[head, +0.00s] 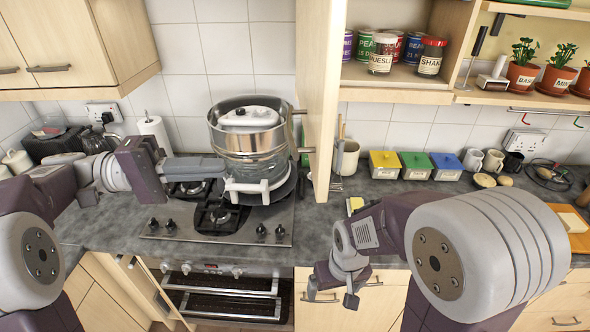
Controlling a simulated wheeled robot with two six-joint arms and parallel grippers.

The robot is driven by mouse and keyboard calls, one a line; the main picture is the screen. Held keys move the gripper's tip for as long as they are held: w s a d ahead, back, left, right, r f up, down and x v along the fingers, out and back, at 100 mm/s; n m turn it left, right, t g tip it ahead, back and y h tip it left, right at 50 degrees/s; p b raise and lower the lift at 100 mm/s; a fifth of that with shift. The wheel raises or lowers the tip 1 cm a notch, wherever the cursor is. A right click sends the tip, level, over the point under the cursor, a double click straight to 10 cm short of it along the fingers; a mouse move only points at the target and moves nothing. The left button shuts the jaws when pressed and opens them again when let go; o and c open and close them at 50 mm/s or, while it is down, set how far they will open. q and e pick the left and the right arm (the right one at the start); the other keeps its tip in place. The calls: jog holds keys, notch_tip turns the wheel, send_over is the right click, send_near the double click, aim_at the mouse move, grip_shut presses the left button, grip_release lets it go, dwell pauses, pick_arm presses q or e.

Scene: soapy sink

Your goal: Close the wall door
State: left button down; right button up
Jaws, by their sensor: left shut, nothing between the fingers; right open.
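The wall door (323,95) is a pale wood cabinet door. It stands open, swung out from the wall unit and seen almost edge-on, with a metal handle (304,150) on its left face. The shelf space (395,75) to its right is exposed. My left gripper (222,168) is shut and empty, pointing right in front of the pot, left of the door and apart from it. My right gripper (331,288) is open and empty, low in front of the counter's front edge, below the door.
A metal and glass pot (232,140) stands on the hob (160,222), close left of the door. Jars and cans, including a muesli jar (382,53), fill the open shelf. Colored boxes (415,166) and mugs line the counter.

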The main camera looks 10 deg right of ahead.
pick_arm(q)
jog(key=w+d, duration=0.1)
jog(key=w, duration=0.1)
jog(key=p, duration=0.3)
send_near(312, 163)
jog(key=s+r, duration=0.1)
jog(key=s, duration=0.1)
jog(key=d, duration=0.2)
jog(key=d+p, duration=0.1)
jog(key=d, duration=0.1)
jog(key=d+p, duration=0.1)
jog(key=d, duration=0.1)
jog(key=shift+w, duration=0.3)
jog(key=shift+s+d, duration=0.15)
jog(key=shift+s+d+f, duration=0.1)
jog(key=shift+s, duration=0.2)
pick_arm(e)
jog(key=r, duration=0.5)
jog(key=shift+w+d+r, duration=0.1)
jog(key=shift+w, duration=0.2)
pick_arm(q)
jog(key=shift+w+d+f, duration=0.1)
jog(key=shift+w, duration=0.1)
pick_arm(e)
jog(key=shift+w, duration=0.15)
